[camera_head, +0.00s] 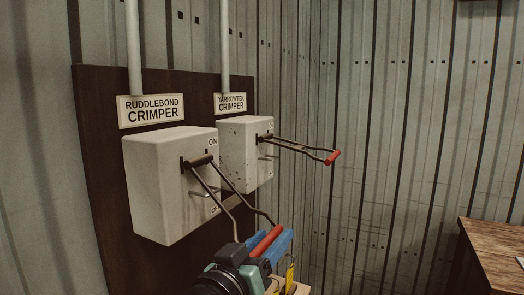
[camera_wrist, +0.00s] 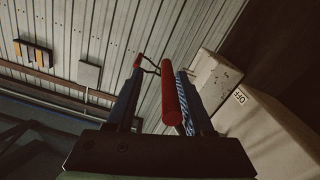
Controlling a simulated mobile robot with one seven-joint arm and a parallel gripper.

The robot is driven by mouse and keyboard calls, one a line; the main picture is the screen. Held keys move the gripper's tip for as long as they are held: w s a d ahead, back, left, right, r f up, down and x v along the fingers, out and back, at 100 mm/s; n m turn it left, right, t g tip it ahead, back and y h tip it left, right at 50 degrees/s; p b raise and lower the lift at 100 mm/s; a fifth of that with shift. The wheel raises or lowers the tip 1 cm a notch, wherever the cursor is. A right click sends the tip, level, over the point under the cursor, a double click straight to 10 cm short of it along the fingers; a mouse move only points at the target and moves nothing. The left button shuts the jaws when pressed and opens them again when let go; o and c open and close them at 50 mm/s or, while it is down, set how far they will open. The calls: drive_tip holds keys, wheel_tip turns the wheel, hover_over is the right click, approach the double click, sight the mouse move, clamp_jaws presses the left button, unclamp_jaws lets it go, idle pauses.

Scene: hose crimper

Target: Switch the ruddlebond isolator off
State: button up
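The ruddlebond isolator is a pale box (camera_head: 165,190) under a "RUDDLEBOND CRIMPER" sign (camera_head: 151,110). My gripper (camera_head: 263,250) is at that grip, with blue fingers on either side. In the wrist view the red grip (camera_wrist: 172,90) lies between the fingers (camera_wrist: 160,100), close to the right one, with a gap to the left one. The gripper looks open around it.
The yarrowtek isolator (camera_head: 240,165) stands just right on the same dark board (camera_head: 105,190); its red-tipped lever (camera_head: 300,146) sticks out to the right, higher up. A wooden table (camera_head: 495,245) is at the lower right. The space before the corrugated wall looks clear.

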drive_tip(key=s+d+r+n+p, duration=0.2)
drive_tip(key=d+r+n+p, duration=0.3)
drive_tip(key=r+p, duration=0.75)
drive_tip(key=s+a+f+b, duration=0.4)
drive_tip(key=s+a, duration=0.2)
drive_tip(key=s, duration=0.6)
drive_tip(key=shift+w+d+r+m+t+y+b, duration=0.15)
drive_tip(key=shift+w+r+m+t+y+b, duration=0.15)
drive_tip(key=shift+r+t+y+b, duration=0.5)
drive_tip(key=shift+w+d+r+m+t+y+b, duration=0.15)
drive_tip(key=shift+w+r+t+y+b, duration=0.35)
drive_tip(key=shift+r+b, duration=0.6)
drive_tip(key=shift+w+d+r+m+t+y+b, duration=0.15)
drive_tip(key=shift+r+m+t+y+b, duration=0.2)
drive_tip(key=shift+r+t+b, duration=0.6)
drive_tip(key=shift+s+f, duration=0.1)
